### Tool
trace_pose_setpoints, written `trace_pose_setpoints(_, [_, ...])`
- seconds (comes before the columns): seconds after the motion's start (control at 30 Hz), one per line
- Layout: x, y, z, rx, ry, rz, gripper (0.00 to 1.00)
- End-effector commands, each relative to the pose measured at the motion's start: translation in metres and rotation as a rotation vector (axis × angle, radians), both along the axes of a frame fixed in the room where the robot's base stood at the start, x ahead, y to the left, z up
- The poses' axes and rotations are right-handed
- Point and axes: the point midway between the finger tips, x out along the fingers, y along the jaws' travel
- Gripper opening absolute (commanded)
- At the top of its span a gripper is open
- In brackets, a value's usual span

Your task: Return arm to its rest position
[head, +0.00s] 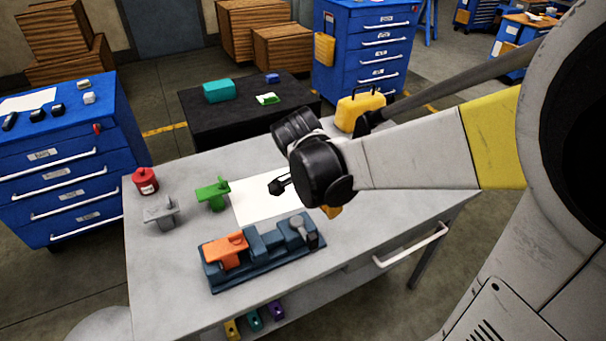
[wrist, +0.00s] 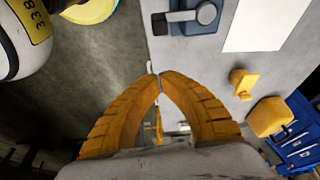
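My arm reaches in from the right in the head view, its black joint (head: 322,172) over the grey workbench (head: 165,270). My gripper (wrist: 159,76) shows in the wrist view with two orange-yellow fingers. Their tips meet, and nothing shows between them. The tips lie in the picture near the bench edge, with grey floor on the left. In the head view the gripper cannot be made out clearly behind the joint.
A blue fixture (head: 212,280) holding an orange part (head: 225,251) stands on the bench. A green part (head: 213,194), grey part (head: 161,212), red canister (head: 145,181), white sheet (head: 245,207) and yellow case (head: 360,108) are also there. The bench's front-left area is clear.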

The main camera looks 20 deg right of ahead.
Motion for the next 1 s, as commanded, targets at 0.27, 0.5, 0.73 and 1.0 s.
trace_pose_setpoints(0.27, [0.000,0.000,0.000,0.000,0.000,0.000,0.00])
trace_pose_setpoints(0.5, [-0.006,0.007,0.009,0.019,-0.008,0.126,0.00])
trace_pose_setpoints(0.73, [-0.031,0.040,0.041,0.032,-0.082,0.696,0.00])
trace_pose_setpoints(1.0, [-0.057,0.074,0.064,-0.122,-0.202,1.278,0.00])
